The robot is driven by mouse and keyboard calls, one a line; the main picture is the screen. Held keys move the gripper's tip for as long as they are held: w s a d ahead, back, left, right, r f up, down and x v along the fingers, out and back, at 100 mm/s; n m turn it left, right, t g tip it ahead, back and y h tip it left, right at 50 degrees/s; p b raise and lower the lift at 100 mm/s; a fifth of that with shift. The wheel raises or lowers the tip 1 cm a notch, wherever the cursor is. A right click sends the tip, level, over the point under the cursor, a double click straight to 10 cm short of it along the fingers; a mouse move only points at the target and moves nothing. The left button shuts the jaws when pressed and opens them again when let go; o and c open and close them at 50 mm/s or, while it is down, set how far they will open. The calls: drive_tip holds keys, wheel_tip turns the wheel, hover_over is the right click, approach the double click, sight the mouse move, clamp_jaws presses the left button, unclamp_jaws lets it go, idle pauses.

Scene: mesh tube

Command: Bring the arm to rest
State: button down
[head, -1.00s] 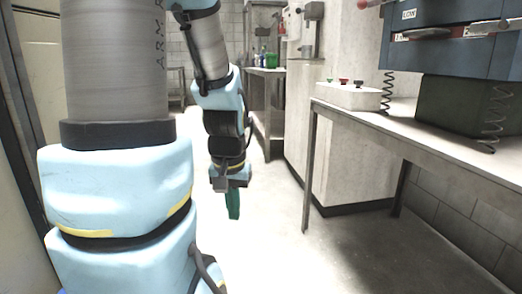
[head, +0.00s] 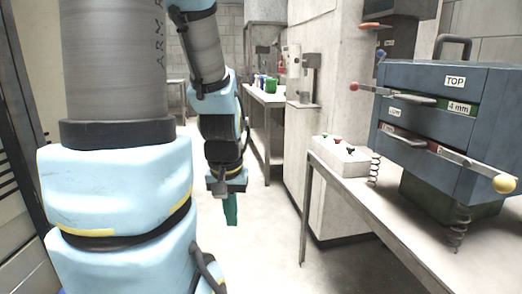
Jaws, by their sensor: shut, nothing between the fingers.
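My arm stands at the left of the head view, pale blue and grey, with its upper link reaching up out of the picture. Its forearm hangs down, and my gripper (head: 231,220) points at the floor with its green fingers together and nothing between them. It hangs in open space over the pale floor, left of the bench, and appears apart from everything around it. The top of the arm is cut off by the picture's edge.
A metal bench (head: 385,215) at the right carries a button box (head: 341,155) and a blue sieve machine (head: 440,125) with protruding handles. A concrete pillar (head: 335,215) stands behind it. A far shelf (head: 265,97) holds bottles. Pale floor (head: 265,235) lies clear beside my gripper.

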wheel_tip(320, 180, up, 14)
drive_tip(key=p, duration=1.1)
drive_tip(key=shift+f, duration=0.15)
